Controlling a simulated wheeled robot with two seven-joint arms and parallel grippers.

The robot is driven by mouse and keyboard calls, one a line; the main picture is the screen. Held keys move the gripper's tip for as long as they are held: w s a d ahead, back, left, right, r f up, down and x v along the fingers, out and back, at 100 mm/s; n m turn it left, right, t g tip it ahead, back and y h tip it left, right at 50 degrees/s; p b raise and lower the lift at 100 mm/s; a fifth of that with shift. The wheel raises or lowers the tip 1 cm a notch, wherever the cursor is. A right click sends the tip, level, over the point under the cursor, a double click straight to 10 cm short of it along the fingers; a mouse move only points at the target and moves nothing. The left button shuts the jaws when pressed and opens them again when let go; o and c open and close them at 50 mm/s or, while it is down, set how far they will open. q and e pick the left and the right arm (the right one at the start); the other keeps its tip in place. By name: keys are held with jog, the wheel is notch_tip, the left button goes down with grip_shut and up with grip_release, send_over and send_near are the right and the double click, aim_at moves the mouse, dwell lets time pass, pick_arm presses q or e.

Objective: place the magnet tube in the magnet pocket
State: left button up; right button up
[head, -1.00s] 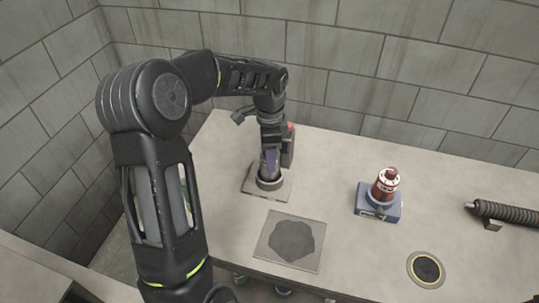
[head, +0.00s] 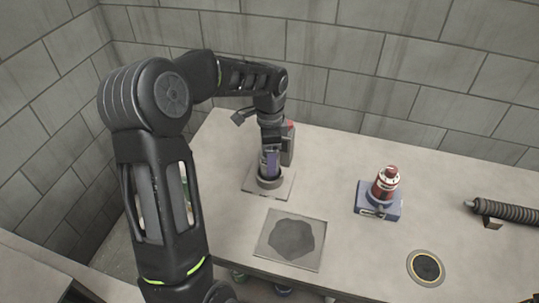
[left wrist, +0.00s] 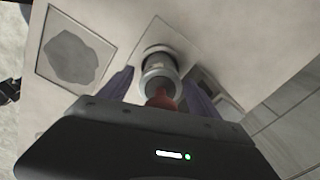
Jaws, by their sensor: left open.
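A grey tube with a reddish top (left wrist: 158,84) stands upright between my left fingers in the left wrist view. Its lower end is at a round socket on a square plate (left wrist: 143,35); how deep it sits is hard to tell. In the head view the socket (head: 270,183) is a dark ring on the plate (head: 257,192), and my gripper largely hides the tube. My left gripper (head: 270,162) is open, pointing down over the socket. Its purple fingers (left wrist: 158,88) are on either side of the tube, with gaps visible. My right gripper is not in view.
A dark box with a red top (head: 288,148) stands close behind the gripper. A flat plate with a dark patch (head: 291,240) lies in front. A red and white canister (head: 386,185) on a blue base, a ringed black disc (head: 426,267) and a ribbed cylinder (head: 508,212) are to the right.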

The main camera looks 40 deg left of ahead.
pick_arm(q)
notch_tip(320, 180, up, 12)
jog(key=shift+r+b, duration=0.15)
jog(key=shift+b, duration=0.25)
jog(key=shift+c, duration=0.2)
dwell(1.1)
